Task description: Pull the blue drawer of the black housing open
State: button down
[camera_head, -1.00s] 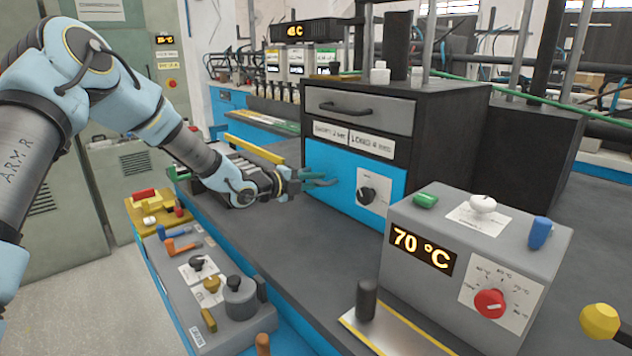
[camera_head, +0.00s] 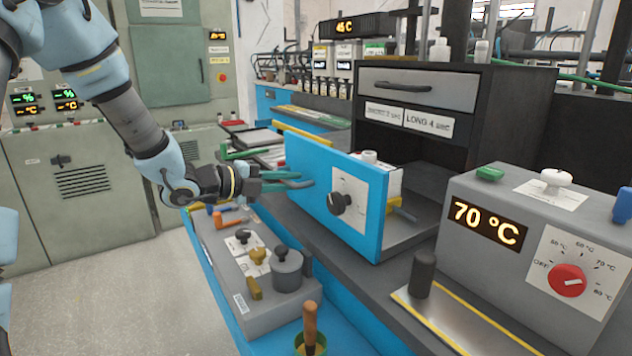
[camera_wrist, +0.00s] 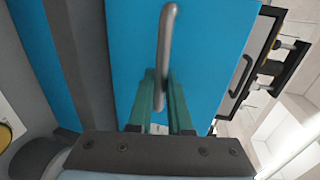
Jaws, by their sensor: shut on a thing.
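The black housing (camera_head: 487,118) stands on the bench, with a grey upper drawer (camera_head: 395,88) that is shut. Below it the blue drawer (camera_head: 308,200) stands well out from the housing, and its inside shows behind the front panel. A white block and a yellow part show in it. My gripper (camera_head: 305,181) is at the left part of the blue front, shut on the drawer's handle. In the wrist view the grey bar handle (camera_wrist: 166,60) runs between the green fingers (camera_wrist: 160,100) against the blue panel. The handle is mostly hidden by the fingers in the head view.
A grey box (camera_head: 500,255) reading 70 °C with a red knob stands right of the drawer. A grey control panel (camera_head: 245,290) with levers and knobs lies below the drawer front. A plate with a dark post (camera_head: 422,275) lies in front of the box.

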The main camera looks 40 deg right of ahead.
jog(key=f+v, duration=0.1)
jog(key=v, duration=0.5)
jog(key=shift+a+f+b, duration=0.15)
jog(key=shift+a+b, duration=0.15)
jog(key=shift+b, duration=0.05)
jog(key=c, duration=0.8)
grip_release()
jog(key=shift+c, duration=0.2)
jog(key=b+v, duration=0.1)
jog(key=v, duration=0.9)
jog(key=shift+a, duration=0.4)
jog(key=shift+w, duration=0.1)
